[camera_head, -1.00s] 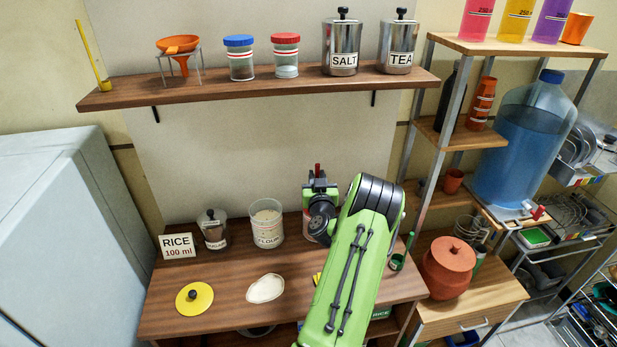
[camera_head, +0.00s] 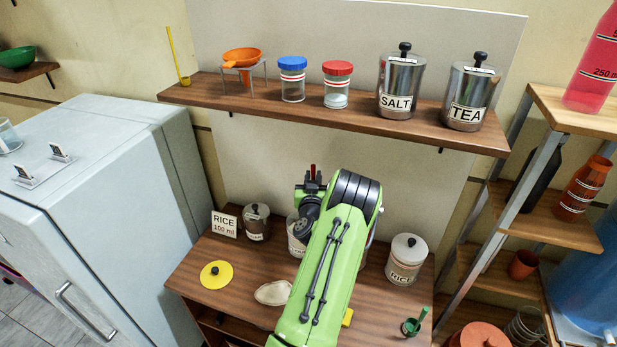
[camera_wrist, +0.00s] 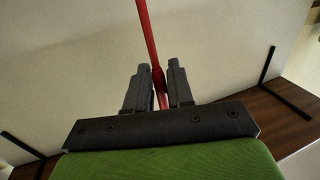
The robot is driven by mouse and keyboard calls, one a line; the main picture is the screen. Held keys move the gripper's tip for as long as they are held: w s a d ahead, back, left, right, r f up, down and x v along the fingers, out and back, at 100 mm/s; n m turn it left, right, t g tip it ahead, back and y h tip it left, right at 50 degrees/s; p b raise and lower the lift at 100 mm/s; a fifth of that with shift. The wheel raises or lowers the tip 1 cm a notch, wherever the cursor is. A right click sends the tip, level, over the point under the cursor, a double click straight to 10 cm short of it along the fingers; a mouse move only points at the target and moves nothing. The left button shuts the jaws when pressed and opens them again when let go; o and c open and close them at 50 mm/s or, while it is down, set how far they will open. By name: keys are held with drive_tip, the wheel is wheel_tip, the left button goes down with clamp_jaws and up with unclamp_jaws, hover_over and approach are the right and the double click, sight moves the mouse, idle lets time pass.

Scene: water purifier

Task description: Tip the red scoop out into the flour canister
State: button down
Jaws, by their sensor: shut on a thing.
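My gripper (camera_head: 312,184) is shut on the red scoop's handle (camera_wrist: 146,32), which runs up between the two fingers in the wrist view. A short red part (camera_head: 313,170) of the scoop shows above the gripper in the head view. The scoop's bowl and its contents are hidden in both views. The flour canister (camera_head: 295,240) stands on the wooden counter, partly covered by my gripper and arm. My gripper appears above or beside the canister; the exact gap cannot be told. Whether the scoop is level or tipped cannot be told.
A sugar canister (camera_head: 257,225) and a rice sign (camera_head: 225,224) stand left of the flour. A rice canister (camera_head: 405,262) and a green scoop (camera_head: 416,322) are to the right. A yellow lid (camera_head: 216,275) lies in front. A shelf (camera_head: 350,113) hangs above.

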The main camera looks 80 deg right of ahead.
drive_tip(key=w+a+f+n, duration=0.2)
drive_tip(key=w+f+n, duration=0.6)
drive_tip(key=w+n, duration=0.3)
wheel_tip(320, 180, down, 14)
drive_tip(key=w+n+b, duration=0.1)
drive_tip(key=n+b, duration=0.2)
drive_tip(key=n, duration=1.3)
drive_tip(key=shift+a+b, duration=0.15)
drive_tip(key=shift+b, duration=0.2)
